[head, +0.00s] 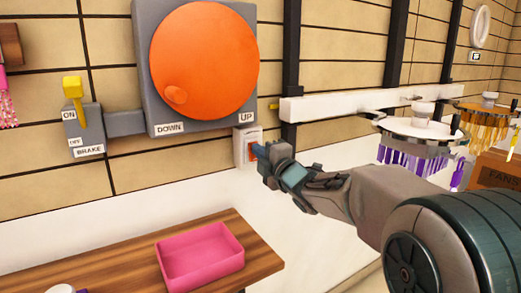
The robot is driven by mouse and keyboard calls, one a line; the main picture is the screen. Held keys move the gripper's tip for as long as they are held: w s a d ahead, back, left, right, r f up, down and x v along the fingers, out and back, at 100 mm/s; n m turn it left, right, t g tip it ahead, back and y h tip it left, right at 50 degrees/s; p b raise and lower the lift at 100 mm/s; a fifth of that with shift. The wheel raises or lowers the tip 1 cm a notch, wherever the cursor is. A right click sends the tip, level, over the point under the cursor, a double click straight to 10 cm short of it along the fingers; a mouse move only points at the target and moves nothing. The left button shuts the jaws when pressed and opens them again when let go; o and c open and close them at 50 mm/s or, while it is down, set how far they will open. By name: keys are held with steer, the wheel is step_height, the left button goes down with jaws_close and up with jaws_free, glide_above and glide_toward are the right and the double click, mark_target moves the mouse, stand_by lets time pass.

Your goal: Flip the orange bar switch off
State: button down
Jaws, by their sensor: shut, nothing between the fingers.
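A small white wall plate (242,133) is fixed to the wall below the right corner of the grey panel. A little reddish-orange shows on its lower part, partly hidden by my gripper. I cannot tell which way the bar is set. My gripper (257,150) is shut and empty, with its bluish tip right at the plate's right side. I cannot tell whether it touches the bar.
A large orange disc (205,55) marked DOWN and UP sits above the plate. A yellow brake lever (74,90) is at the left. Below, a pink tray (200,255) rests on a wooden table (120,268). White chandelier parts (418,128) hang at the right.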

steer(key=s+d+r, duration=0.2)
steer(key=s+d, duration=0.5)
steer(key=s, duration=0.4)
steer(key=shift+s+d+p, duration=0.25)
steer(key=shift+d+p, duration=0.1)
steer(key=shift+p, duration=0.05)
steer(key=shift+d+r, duration=0.1)
steer(key=shift+r, duration=0.05)
steer(key=s+d+r+m+g+h+p, duration=0.1)
steer(key=s+d+m+g+h+p, duration=0.35)
steer(key=d+m+h+p, duration=0.85)
steer(key=s+a+f+m+g+y+p, duration=0.1)
steer(key=s+m+g+p, duration=0.7)
steer(key=s, duration=1.1)
steer(key=a+m+y+p, duration=0.1)
steer(key=m+p, duration=0.2)
steer(key=m, duration=0.1)
steer(key=shift+s+a+g, duration=0.15)
steer(key=shift+a+g, duration=0.05)
steer(key=shift+g, duration=0.15)
